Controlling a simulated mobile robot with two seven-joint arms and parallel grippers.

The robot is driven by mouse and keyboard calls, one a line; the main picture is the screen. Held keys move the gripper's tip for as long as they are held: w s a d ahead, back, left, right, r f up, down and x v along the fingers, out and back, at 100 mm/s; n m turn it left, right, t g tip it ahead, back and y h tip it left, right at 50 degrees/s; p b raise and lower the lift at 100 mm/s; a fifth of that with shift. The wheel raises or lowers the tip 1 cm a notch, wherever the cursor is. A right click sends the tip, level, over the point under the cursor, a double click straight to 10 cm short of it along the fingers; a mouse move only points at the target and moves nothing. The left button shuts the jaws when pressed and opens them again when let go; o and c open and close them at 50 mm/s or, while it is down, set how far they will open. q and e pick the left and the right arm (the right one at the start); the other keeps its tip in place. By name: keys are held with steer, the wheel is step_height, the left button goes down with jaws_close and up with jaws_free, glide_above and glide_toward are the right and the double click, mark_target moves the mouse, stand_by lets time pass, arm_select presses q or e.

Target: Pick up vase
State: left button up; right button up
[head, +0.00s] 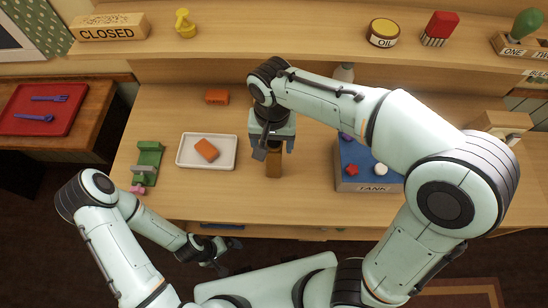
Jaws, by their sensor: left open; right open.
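My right gripper (272,147) points down over the wooden counter, its two fingers apart. A brown upright object (274,164) shows between and just below the fingers; the gripper hides its top, and I cannot tell whether the fingers touch it. It may be the vase, but its shape is not clear. A small whitish rounded object (344,72) stands behind my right arm, partly hidden; I cannot tell what it is. My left gripper (222,256) is open and empty, low in front of the counter's front edge.
A white tray (180,158) with an orange block (206,150) lies left of my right gripper. A blue-topped TANK box (350,185) stands to its right. A raised shelf (250,40) runs behind.

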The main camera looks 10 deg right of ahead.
mark_target(274, 159)
steer(key=f, duration=0.4)
steer(key=shift+s+d+f, duration=0.1)
steer(key=shift+s+f, duration=0.2)
steer(key=shift+f, duration=0.05)
steer(key=c, duration=1.1)
steer(key=shift+r, duration=0.15)
